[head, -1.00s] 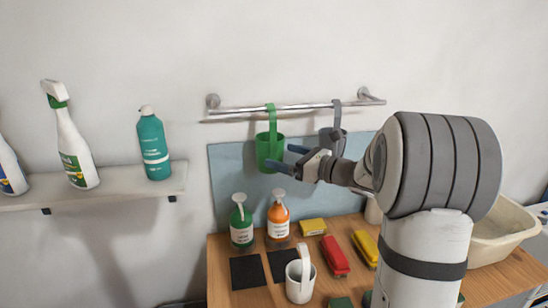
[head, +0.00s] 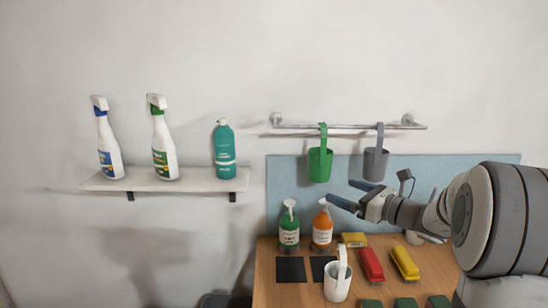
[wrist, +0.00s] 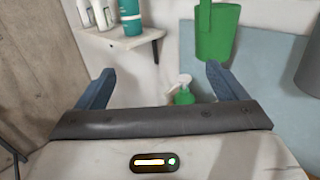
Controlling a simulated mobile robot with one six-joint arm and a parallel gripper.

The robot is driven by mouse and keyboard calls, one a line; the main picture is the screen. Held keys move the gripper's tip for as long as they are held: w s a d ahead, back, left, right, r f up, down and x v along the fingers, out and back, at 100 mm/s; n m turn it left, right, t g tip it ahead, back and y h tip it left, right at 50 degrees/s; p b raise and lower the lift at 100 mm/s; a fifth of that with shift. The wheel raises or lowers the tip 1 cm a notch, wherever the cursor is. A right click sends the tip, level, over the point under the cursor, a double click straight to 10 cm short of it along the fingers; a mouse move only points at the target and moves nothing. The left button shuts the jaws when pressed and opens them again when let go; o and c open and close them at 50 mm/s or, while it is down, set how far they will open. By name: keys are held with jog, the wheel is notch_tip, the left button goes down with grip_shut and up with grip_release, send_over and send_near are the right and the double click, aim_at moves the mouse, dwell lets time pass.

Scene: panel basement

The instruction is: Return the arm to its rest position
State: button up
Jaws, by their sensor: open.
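My gripper (head: 352,194) is open and empty. In the head view it is in front of the blue-grey back panel, below the hanging cups and above the orange pump bottle, with the arm coming in from the right. In the wrist view the two blue fingers of my gripper (wrist: 157,85) stand wide apart with nothing between them. The green cup (head: 320,164) hangs from the rail by its strap, and shows ahead in the wrist view (wrist: 216,35). The grey cup (head: 376,163) hangs to its right.
A shelf (head: 190,183) at left holds two spray bottles and a teal bottle (head: 224,150). The wooden table (head: 285,296) below carries a green pump bottle (head: 289,228), an orange pump bottle (head: 322,229), a white cup (head: 337,284), red and yellow blocks, and black squares.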

jog(key=s+a+f+n+g+h, duration=0.2)
jog(key=s+a+f+n+g, duration=0.15)
jog(key=s+a+n, duration=0.35)
jog(key=s+a+f+n+g+h, duration=0.15)
jog(key=s+a+n+g, duration=0.3)
jog(key=s, duration=0.45)
jog(key=s+d+f+n+h, duration=0.3)
jog(key=s+d+n+h, duration=0.1)
jog(key=s+n, duration=0.4)
jog(key=s+d+f+n+g+h, duration=0.1)
jog(key=s+d+f+n+h, duration=0.2)
jog(key=s+n, duration=0.4)
jog(key=shift+s+d+f+n+g+h, duration=0.35)
jog(key=shift+s+f+h, duration=0.25)
jog(key=shift+h, duration=0.55)
jog(key=shift+r, duration=0.1)
